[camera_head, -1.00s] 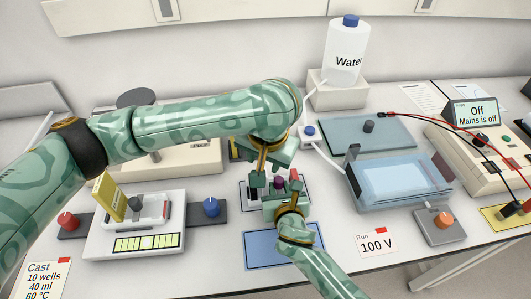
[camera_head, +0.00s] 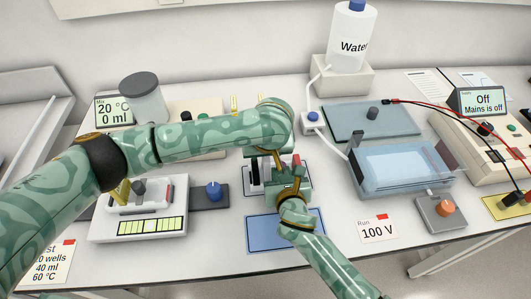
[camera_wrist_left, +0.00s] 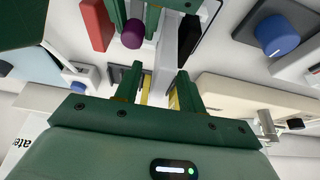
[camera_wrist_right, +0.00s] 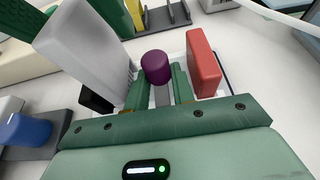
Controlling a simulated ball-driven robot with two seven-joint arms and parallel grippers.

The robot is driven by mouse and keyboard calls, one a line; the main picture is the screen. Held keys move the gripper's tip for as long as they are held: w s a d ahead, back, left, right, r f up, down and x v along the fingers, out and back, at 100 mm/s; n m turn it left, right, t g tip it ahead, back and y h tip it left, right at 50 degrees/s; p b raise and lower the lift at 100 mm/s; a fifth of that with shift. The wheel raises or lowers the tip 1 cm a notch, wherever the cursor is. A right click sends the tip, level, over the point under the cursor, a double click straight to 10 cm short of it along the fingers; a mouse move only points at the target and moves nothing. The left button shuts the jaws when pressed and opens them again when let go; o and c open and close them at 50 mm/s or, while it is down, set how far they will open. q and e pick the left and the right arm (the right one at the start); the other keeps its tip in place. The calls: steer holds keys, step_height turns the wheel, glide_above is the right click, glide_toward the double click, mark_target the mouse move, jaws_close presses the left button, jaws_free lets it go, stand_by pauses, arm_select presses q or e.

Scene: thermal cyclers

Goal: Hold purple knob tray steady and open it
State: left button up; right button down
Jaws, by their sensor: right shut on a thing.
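The purple knob (camera_wrist_left: 131,40) of the tray shows in the left wrist view and between my right fingers in the right wrist view (camera_wrist_right: 156,66). A red end block (camera_wrist_right: 203,62), a pale grey upright block (camera_wrist_right: 88,50) and a black block (camera_wrist_right: 96,100) flank it; the red block also shows in the head view (camera_head: 297,160). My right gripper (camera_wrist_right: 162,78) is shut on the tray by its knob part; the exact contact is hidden. My left gripper (camera_wrist_left: 157,78) is open, its fingers apart, with the grey block just beyond or between them. My left arm hides much of this in the head view.
A blue mat (camera_head: 284,232) lies in front of the tray. The casting unit with a blue knob (camera_head: 213,190) is to the left. A clear blue tank (camera_head: 400,170) and a water bottle (camera_head: 350,40) stand to the right and behind.

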arm_select(q)
steer(key=shift+w+f, duration=0.25)
steer(key=shift+f, duration=0.35)
jaws_close()
steer(key=shift+r, duration=0.2)
steer(key=shift+r, duration=0.95)
steer(key=shift+r, duration=2)
arm_select(e)
steer(key=c, duration=1.1)
jaws_free()
